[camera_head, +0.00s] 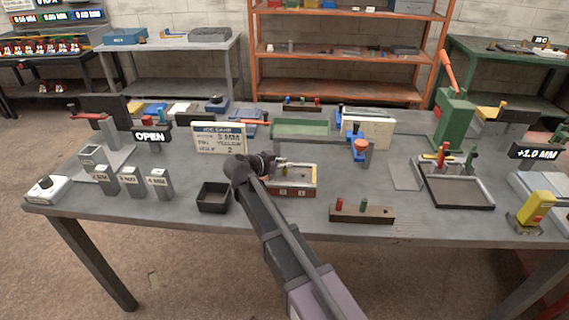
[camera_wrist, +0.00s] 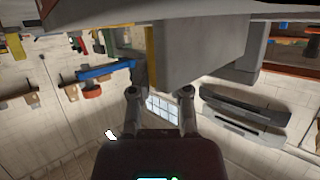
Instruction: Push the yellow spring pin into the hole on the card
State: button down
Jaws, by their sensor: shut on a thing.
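The job card (camera_head: 219,137) stands upright at mid-bench; its small print is hard to read, but a yellow line and a 2 on the hole line show. My gripper (camera_head: 279,166) is over a low pale fixture (camera_head: 291,191) with a brown-red front bearing two pale marks. In the wrist view my gripper (camera_wrist: 161,88) has its fingers beside a large grey block (camera_wrist: 205,45) with a narrow yellow strip (camera_wrist: 151,55). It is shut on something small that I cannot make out. I cannot clearly identify the yellow pin; the fixture's holes are hidden or too small to see.
A brown rack (camera_head: 376,216) with a red and a green pin stands right of the fixture. A black open box (camera_head: 213,204) and several grey labelled blocks (camera_head: 130,184) are to the left. A green press (camera_head: 453,125) and a grey tray (camera_head: 462,207) stand right.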

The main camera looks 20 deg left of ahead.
jog(key=shift+f+b, duration=0.35)
jog(key=shift+f, duration=0.1)
jog(key=c, duration=0.5)
grip_release()
jog(key=shift+r, duration=0.25)
notch_tip(320, 180, up, 9)
jog(key=p, duration=0.9)
jog(key=shift+r+p, duration=0.2)
jog(key=shift+p, duration=0.2)
